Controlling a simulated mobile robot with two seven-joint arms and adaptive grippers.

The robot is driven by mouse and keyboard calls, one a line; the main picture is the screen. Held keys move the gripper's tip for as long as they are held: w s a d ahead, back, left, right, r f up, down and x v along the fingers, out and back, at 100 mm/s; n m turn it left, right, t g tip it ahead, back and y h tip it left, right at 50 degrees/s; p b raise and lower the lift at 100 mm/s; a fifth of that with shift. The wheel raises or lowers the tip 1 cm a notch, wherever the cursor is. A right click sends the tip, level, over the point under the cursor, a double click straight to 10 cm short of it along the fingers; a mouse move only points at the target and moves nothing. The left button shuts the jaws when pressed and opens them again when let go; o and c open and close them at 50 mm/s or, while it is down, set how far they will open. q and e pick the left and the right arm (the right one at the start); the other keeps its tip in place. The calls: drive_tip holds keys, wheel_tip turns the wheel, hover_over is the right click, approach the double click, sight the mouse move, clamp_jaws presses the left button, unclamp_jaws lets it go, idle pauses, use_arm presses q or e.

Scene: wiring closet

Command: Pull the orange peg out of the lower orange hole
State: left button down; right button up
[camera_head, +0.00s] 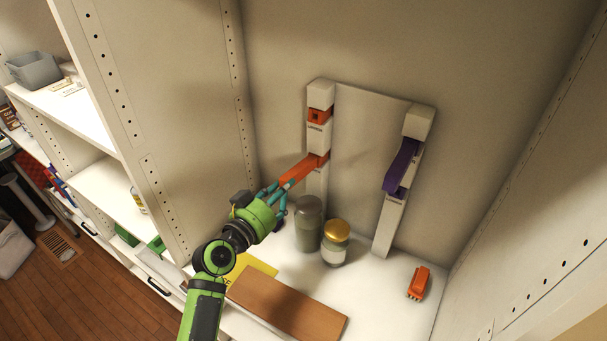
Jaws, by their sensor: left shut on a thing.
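The orange peg (297,175) is a long bar at the lower orange hole (322,160) of the left white post. Its far end meets the hole; I cannot tell how deep it sits. My left gripper (283,188) comes in from the lower left and is shut on the near part of the peg, its teal fingers around it. The upper orange hole (318,116) on the same post is empty. My right gripper is not in view.
A purple bar (401,166) is at the right post (388,226). A grey-green jar (308,224) and a gold-lidded jar (335,243) stand below the left post. A brown board (287,304) lies in front. An orange connector-like object (419,283) lies at right.

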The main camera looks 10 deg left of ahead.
use_arm(q)
drive_tip(key=shift+s+a, duration=0.15)
drive_tip(key=shift+s, duration=0.05)
drive_tip(key=v, duration=0.7)
drive_tip(key=shift+s, duration=0.15)
idle(0.5)
drive_tip(key=shift+r, duration=0.1)
drive_tip(key=s+a+r+p, duration=0.2)
drive_tip(key=s+r, duration=0.1)
drive_tip(key=s, duration=0.2)
drive_tip(key=shift+s+r+p, duration=0.2)
drive_tip(key=shift+s+p, duration=0.1)
drive_tip(key=shift+p, duration=0.05)
idle(0.4)
